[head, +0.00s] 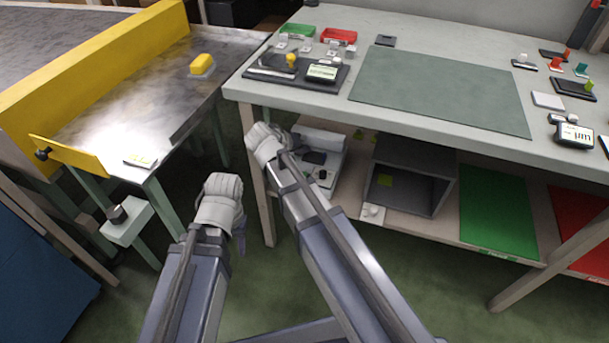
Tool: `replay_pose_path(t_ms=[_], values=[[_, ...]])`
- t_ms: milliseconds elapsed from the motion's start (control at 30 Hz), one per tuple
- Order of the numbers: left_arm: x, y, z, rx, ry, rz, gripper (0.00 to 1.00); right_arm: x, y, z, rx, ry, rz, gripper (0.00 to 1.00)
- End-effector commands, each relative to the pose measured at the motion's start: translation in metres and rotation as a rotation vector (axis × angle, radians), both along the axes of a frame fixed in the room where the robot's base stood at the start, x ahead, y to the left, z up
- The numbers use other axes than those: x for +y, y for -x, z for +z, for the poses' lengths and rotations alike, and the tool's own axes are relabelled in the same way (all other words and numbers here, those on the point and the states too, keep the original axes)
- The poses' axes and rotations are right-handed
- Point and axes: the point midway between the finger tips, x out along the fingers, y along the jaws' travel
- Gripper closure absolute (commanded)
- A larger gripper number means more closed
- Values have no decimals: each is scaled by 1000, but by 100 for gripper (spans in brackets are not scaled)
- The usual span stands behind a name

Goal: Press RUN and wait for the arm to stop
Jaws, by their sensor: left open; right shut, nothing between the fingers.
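No label reading RUN can be made out in the head view. A yellow block (204,63) on a pale base sits on the metal table at the left. A dark panel (270,74) with a yellow knob (291,60) and a small display unit (323,72) lies on the workbench's left end. My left gripper (223,184) is open and empty, low in the gap between table and bench. My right gripper (262,137) is shut and empty, by the bench's front left leg. Neither visibly touches a control. The arm named in the task cannot be identified.
A yellow wall (85,72) runs along the metal table (120,98). The workbench (440,60) holds a green mat (440,88), red and green trays and several small devices. Below it, a shelf carries a grey open box (408,190). Floor shows between table and bench.

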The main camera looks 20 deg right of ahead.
Motion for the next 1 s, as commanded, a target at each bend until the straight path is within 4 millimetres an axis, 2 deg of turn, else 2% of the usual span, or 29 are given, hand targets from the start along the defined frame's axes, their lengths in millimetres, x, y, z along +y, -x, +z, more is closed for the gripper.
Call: replay_pose_path(t_ms=[33,500,667,1000], values=[[0,0,-10,0,1,-1,50,0,0,-10,0,0,0,100],[-1,0,-71,0,7,-6,50,0,0,-70,0,0,0,100],[-2,0,-78,0,7,-3,50,0,0,-78,0,0,0,100],[-2,0,-77,-1,7,-2,50,0,0,-77,0,0,0,100]])
